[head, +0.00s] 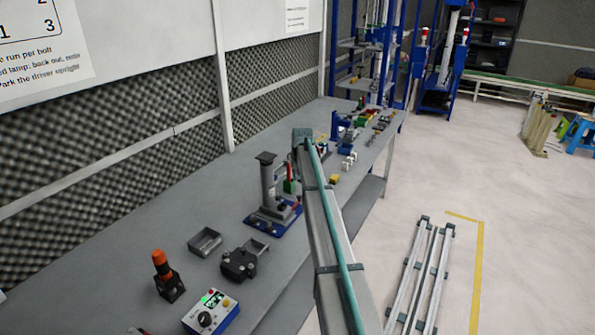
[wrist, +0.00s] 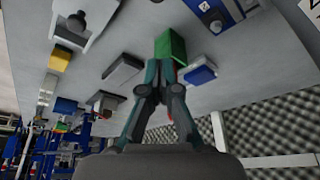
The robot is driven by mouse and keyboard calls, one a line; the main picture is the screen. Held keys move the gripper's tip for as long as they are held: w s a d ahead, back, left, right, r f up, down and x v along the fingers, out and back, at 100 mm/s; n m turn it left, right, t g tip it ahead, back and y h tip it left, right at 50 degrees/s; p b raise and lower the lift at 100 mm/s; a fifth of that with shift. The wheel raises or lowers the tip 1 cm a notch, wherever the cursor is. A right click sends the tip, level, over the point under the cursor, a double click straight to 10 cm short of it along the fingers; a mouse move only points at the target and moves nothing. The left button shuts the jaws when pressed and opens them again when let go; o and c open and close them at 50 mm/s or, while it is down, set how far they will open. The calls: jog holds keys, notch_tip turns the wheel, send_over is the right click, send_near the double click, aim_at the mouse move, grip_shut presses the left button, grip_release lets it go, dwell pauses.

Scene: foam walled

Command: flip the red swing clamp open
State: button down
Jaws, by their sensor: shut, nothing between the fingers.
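A red upright part, likely the red swing clamp (head: 289,170), shows in the head view just left of my arm, above a green block (head: 289,186). How far the clamp is swung cannot be told. In the wrist view the green block (wrist: 172,45) is just beyond the tips of my gripper (wrist: 163,66). A small sliver of red (wrist: 181,71) shows beside the right finger; most of it is hidden. My gripper is shut and empty, its fingertips close to the green block; contact cannot be told. In the head view my arm hides the gripper.
A grey column press on a blue base (head: 272,215) stands close left of the arm. A grey tray (head: 205,242), a black fixture (head: 239,263), an orange-topped post (head: 162,268) and a control box (head: 211,312) are nearer. Foam wall panels (head: 170,130) line the bench's back.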

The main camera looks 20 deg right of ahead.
jog(key=p+x, duration=0.1)
jog(key=x, duration=0.4)
jog(key=shift+w+p, duration=0.15)
jog(key=shift+p, duration=0.15)
jog(key=s, duration=0.1)
jog(key=s+f+p, duration=0.1)
jog(key=s, duration=0.1)
jog(key=shift+s+a, duration=0.15)
jog(key=shift+a, duration=0.1)
jog(key=shift+s+f+p, duration=0.2)
jog(key=shift+s+p, duration=0.1)
jog(key=shift+p, duration=0.05)
